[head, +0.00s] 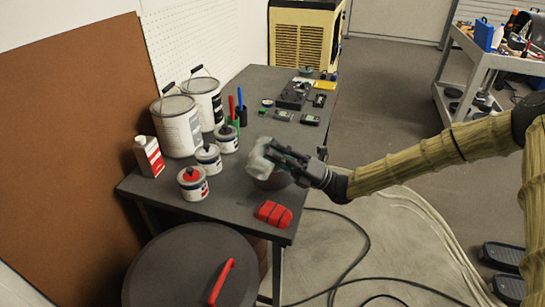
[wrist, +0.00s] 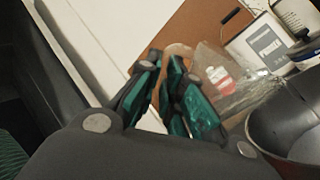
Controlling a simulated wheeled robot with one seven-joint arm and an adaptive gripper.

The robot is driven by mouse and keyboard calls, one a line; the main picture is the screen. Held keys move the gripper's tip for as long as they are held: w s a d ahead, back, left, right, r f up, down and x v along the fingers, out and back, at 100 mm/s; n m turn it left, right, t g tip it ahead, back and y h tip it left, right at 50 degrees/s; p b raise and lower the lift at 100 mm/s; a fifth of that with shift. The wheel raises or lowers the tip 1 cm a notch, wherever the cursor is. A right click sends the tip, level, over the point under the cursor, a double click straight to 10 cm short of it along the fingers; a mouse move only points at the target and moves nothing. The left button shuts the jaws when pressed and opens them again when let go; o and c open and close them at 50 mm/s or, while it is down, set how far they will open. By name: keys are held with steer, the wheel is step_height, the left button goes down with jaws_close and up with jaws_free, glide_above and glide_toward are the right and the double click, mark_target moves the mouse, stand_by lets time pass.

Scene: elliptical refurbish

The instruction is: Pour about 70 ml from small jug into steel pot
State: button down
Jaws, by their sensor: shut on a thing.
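The small jug (head: 259,158) is clear and pale, and my gripper (head: 280,154) is shut on it above the table's right side. It looks tilted in the head view, but how far is unclear. In the wrist view the clear jug (wrist: 236,88) shows beyond my green-padded fingers (wrist: 170,95). The steel pot (head: 271,181) stands on the table below and behind the gripper, partly hidden by it. In the wrist view the pot (wrist: 290,112) is at the right, its open rim beside the jug. I cannot make out any liquid level.
Paint cans (head: 177,126), small tins (head: 193,184) and a red-and-white bottle (head: 149,156) stand on the table's left. A red block (head: 273,214) lies near the front edge. Small devices (head: 292,96) lie at the back. A round dark lid (head: 190,270) with a red handle is in front.

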steer(key=shift+w+m+t, duration=0.2)
steer(key=shift+m+t, duration=0.2)
steer(key=shift+m, duration=0.1)
stand_by(0.4)
steer(key=s+n+g, duration=0.1)
steer(key=n+g, duration=0.1)
steer(key=n, duration=0.1)
steer(key=s+n+g+h, duration=0.1)
steer(key=n+g, duration=0.1)
steer(key=n, duration=0.1)
steer(key=a+f+n+g, duration=0.1)
steer(key=n, duration=0.2)
steer(key=shift+s+a+g+h+b, duration=0.1)
steer(key=shift+s+g+h+b, duration=0.2)
steer(key=shift+s+g, duration=0.1)
steer(key=shift+n, duration=0.3)
stand_by(1.1)
